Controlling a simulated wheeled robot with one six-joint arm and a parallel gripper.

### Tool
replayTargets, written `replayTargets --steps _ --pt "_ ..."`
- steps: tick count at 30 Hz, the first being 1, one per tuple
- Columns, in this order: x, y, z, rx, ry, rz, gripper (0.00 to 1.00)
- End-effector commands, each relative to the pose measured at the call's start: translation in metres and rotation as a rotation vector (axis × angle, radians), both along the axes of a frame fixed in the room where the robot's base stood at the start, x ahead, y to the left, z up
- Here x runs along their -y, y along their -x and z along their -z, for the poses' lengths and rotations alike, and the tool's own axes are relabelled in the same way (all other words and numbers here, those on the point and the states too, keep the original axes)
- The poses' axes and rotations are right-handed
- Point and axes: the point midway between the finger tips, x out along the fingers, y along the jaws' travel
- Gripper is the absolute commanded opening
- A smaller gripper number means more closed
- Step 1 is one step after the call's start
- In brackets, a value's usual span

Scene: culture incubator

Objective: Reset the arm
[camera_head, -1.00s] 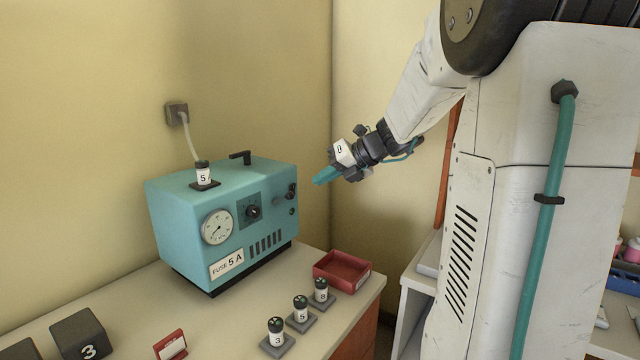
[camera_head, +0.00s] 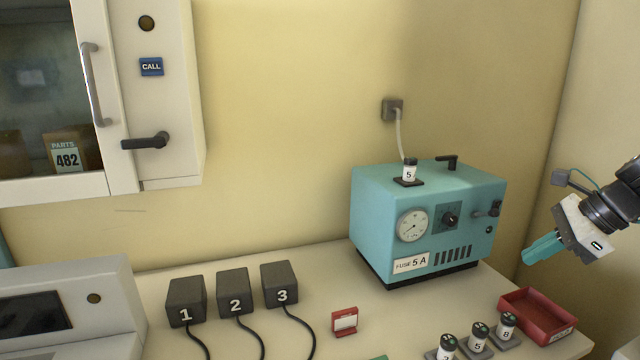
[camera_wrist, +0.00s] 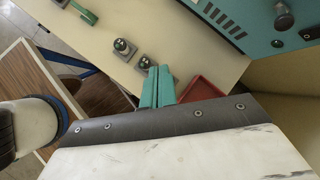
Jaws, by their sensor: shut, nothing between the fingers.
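My gripper (camera_head: 541,248) is at the right edge of the head view, with teal fingers pointing left and down. It is shut and empty, in the air to the right of the teal incubator box (camera_head: 370,225) and above the red tray (camera_head: 541,335). In the wrist view its teal fingers (camera_wrist: 158,86) lie side by side, with the red tray (camera_wrist: 203,90) just behind them. The incubator has a gauge, a dial, a "FUSE 5 A" label and a fuse marked 5 (camera_head: 409,171) on its top.
Fuses marked 2, 5 (camera_head: 479,338) and 8 stand on the bench left of the tray. Black boxes 1, 2 (camera_head: 234,291) and 3, a red card holder (camera_head: 344,321) and a grey console (camera_head: 75,300) are further left. A cabinet (camera_head: 160,90) hangs at upper left.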

Motion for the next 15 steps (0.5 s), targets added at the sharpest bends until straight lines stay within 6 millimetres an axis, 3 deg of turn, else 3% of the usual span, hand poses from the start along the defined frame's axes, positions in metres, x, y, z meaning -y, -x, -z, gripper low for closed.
replayTargets --steps 1,3,6,9,12,15 --pt "-0.022 0.020 0.001 0.027 0.097 -0.193 0.00" --pt "-0.048 0.051 0.006 0.067 0.235 -0.499 0.00" --pt "-0.080 0.099 0.011 0.121 0.416 -0.959 0.00" --pt "-0.100 0.142 0.015 0.159 0.556 -1.360 0.00" --pt "-0.111 0.174 0.018 0.182 0.666 -1.649 0.00" --pt "-0.120 0.194 0.017 0.198 0.748 -1.785 0.00"
